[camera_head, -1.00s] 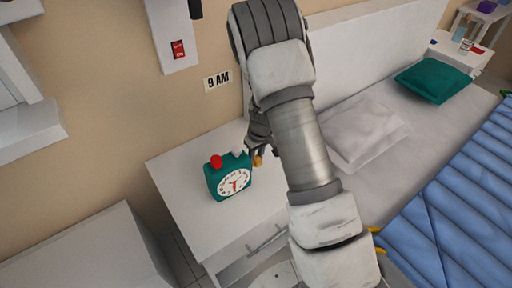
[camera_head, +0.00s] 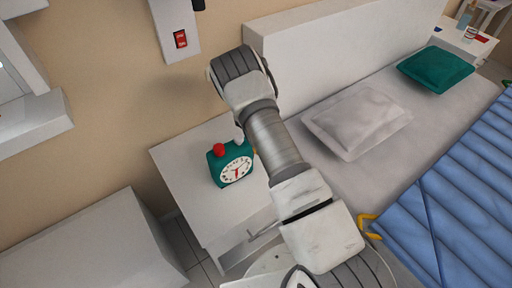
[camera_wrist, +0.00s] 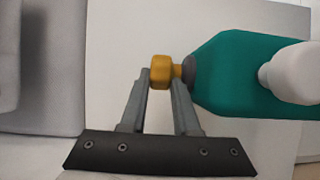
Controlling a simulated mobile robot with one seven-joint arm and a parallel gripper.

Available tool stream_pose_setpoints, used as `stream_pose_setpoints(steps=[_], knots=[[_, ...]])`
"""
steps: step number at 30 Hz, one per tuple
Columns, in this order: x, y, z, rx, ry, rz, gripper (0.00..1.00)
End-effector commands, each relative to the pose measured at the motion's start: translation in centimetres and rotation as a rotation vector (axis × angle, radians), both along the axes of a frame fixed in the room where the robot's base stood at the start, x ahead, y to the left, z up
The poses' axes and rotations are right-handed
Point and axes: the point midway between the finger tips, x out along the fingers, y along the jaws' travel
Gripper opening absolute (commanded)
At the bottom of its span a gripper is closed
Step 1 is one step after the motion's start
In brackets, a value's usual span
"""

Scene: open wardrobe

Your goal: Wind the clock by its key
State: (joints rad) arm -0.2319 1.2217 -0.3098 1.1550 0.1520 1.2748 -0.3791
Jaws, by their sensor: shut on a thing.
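The clock (camera_head: 217,174) is a teal box with a white dial (camera_head: 236,169), red hands and a red knob on top. It stands upright on the white bedside table. In the wrist view the clock's teal body (camera_wrist: 232,75) is at the right, with a white knob (camera_wrist: 291,73) nearest the camera. The key (camera_wrist: 161,71) is a yellow-orange piece on a short stem from a grey collar on the clock's side. My gripper (camera_wrist: 160,80) is shut on the key, one finger on each side. In the head view my arm hides the gripper and most of the key.
The bedside table (camera_head: 180,150) has bare top around the clock and a drawer handle in front. A bed with a white pillow (camera_head: 357,121), green cushion (camera_head: 435,69) and blue cover (camera_head: 450,190) lies right. The wall with a red switch (camera_head: 181,39) is behind.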

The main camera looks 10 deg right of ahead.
Motion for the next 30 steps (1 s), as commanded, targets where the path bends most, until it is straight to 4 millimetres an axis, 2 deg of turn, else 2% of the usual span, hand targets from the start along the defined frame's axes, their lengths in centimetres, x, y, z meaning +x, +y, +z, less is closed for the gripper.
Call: stream_pose_setpoints(steps=[1, 15, 30], knots=[[0.19, 0.08, -0.96, -0.011, 0.031, 0.000, 0.00], [0.24, 0.20, -1.07, -0.093, 0.268, -0.001, 0.00], [0.14, 0.30, -0.69, -0.113, 0.331, -0.001, 0.00]])
